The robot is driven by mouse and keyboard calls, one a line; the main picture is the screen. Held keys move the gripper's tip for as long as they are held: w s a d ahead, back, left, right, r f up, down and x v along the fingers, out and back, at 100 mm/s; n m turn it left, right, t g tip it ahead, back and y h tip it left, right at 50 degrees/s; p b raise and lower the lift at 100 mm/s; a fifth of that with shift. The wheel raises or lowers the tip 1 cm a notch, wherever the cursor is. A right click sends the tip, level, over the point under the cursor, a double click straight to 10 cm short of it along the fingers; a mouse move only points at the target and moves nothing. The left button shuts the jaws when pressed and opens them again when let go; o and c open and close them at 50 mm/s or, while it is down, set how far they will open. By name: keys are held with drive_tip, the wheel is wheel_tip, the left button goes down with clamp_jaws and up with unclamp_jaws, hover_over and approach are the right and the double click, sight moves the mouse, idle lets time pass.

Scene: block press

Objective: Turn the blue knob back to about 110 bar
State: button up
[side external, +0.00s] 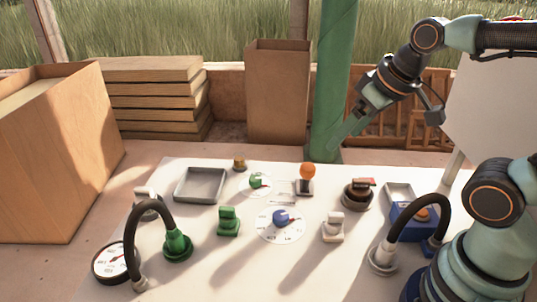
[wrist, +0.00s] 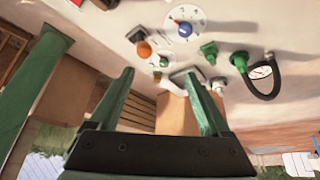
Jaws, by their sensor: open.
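The blue knob (side external: 281,217) sits at the middle of a round white dial (side external: 265,232) with a printed scale on the table. A short red pointer shows at the knob's right side; the scale numbers are too small to read. The knob also shows in the wrist view (wrist: 185,29), near the top. My gripper (side external: 335,152) is raised behind and to the right of the knob, well apart from it. Its two green fingers are spread and empty in the wrist view (wrist: 162,75). A pressure gauge (side external: 112,262) with a red needle stands at the front left; its reading is unclear.
A green knob (side external: 256,181) on a smaller dial and an orange ball-topped lever (side external: 307,172) stand behind the blue knob. A green switch (side external: 229,221) and a white switch (side external: 334,227) flank it. Black hoses (side external: 150,207) arch at the left and right. A green post (side external: 333,75) rises behind.

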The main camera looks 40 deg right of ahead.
drive_tip(key=n, duration=0.1)
drive_tip(key=n+g, duration=0.6)
drive_tip(key=n, duration=2)
hover_over(281, 215)
wheel_tip(281, 215, down, 12)
wheel_tip(281, 215, down, 12)
drive_tip(key=shift+r, duration=0.2)
clamp_jaws()
